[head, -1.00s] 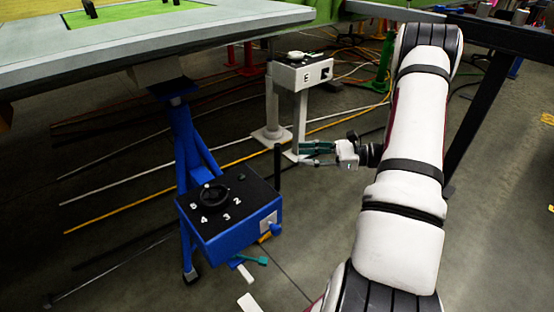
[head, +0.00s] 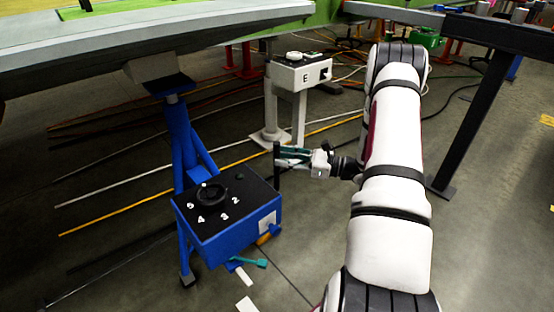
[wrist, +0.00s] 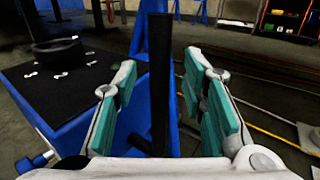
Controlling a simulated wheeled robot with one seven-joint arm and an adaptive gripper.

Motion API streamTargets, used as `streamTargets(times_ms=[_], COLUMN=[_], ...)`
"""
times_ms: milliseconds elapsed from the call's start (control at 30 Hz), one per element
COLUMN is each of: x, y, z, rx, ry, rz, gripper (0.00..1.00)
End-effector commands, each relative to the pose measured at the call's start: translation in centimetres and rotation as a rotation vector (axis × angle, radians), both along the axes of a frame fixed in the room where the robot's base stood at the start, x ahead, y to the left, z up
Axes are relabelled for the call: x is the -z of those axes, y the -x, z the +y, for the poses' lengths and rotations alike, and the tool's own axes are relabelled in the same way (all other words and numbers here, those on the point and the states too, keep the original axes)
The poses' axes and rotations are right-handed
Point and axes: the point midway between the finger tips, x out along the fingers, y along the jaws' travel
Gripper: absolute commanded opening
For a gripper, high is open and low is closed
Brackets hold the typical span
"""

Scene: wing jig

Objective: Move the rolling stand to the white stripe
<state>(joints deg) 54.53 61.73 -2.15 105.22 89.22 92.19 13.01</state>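The blue rolling stand (head: 228,235) stands at the left in the head view, with a black top panel bearing a dial and numbers. An upright black post (head: 277,165) rises at its right rear corner. My gripper (head: 284,157) is at the post, with its teal-padded fingers open. In the wrist view the post (wrist: 159,85) stands between the open fingers (wrist: 160,68), with a gap visible on each side. Short white stripe pieces (head: 246,304) show on the floor just in front of the stand; I cannot tell whether they are parts of one stripe.
A teal pedal-like piece (head: 252,263) sits low by the stand. A white stand (head: 299,75) marked E stands behind. Cables (head: 120,210) lie on the floor at left. A dark frame leg (head: 470,125) stands at right.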

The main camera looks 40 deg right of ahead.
Motion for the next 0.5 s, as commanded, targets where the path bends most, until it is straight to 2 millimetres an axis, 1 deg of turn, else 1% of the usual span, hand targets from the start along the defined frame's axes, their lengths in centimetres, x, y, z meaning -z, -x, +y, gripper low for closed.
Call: streamTargets(times_ms=[100,200,500], x=[0.1,0.1,0.0], y=[-1.3,-1.9,-2.3], z=[1.0,1.4,1.7], rx=[-0.002,-0.001,0.000], ry=[0.001,0.001,0.001], rz=[0.001,0.001,0.001], gripper=[0.38,0.38,0.38])
